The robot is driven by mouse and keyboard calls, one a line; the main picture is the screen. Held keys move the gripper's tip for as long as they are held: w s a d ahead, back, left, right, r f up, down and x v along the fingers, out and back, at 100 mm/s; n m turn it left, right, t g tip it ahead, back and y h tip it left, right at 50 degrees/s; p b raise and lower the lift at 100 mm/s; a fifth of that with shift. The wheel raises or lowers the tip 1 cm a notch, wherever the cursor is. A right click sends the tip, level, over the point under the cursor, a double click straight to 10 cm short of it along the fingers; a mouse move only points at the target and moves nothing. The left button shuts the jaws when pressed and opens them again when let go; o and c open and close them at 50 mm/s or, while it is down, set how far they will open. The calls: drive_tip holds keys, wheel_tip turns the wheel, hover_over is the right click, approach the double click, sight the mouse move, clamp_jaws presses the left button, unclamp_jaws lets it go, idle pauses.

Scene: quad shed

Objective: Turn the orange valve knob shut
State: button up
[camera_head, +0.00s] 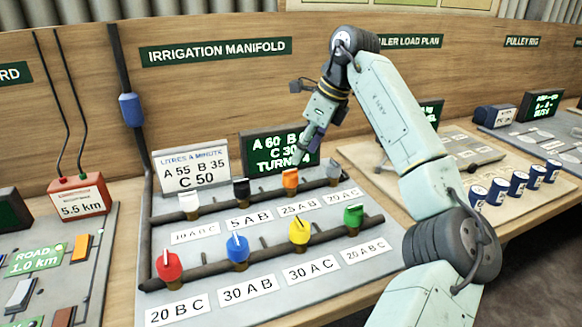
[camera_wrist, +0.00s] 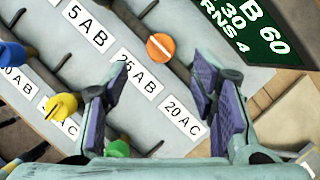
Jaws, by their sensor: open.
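The orange valve knob (camera_head: 290,180) stands on the rear pipe of the irrigation manifold, above the 25 AB label. In the wrist view the orange knob (camera_wrist: 159,47) lies beyond my fingertips, near the middle of the gap, with a pale line slanting down to the right across its top. My gripper (camera_head: 312,143) hangs above and slightly right of the knob, before the green sign. The wrist view shows my gripper's fingers (camera_wrist: 162,80) spread wide, with nothing between them and apart from the knob.
Near the orange knob are a black knob (camera_head: 241,190) and a grey knob (camera_head: 334,173). The front pipe carries red (camera_head: 169,266), blue (camera_head: 237,248), yellow (camera_head: 299,231) and green (camera_head: 353,215) knobs. A green sign (camera_head: 262,150) and a white sign (camera_head: 190,168) stand behind.

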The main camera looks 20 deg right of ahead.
sight(292, 171)
drive_tip(key=p+x, duration=0.1)
drive_tip(key=x, duration=0.6)
drive_tip(key=shift+w+a+f, duration=0.1)
drive_tip(key=shift+f, duration=0.2)
drive_tip(key=shift+c, duration=0.2)
drive_tip(key=c, duration=1.1)
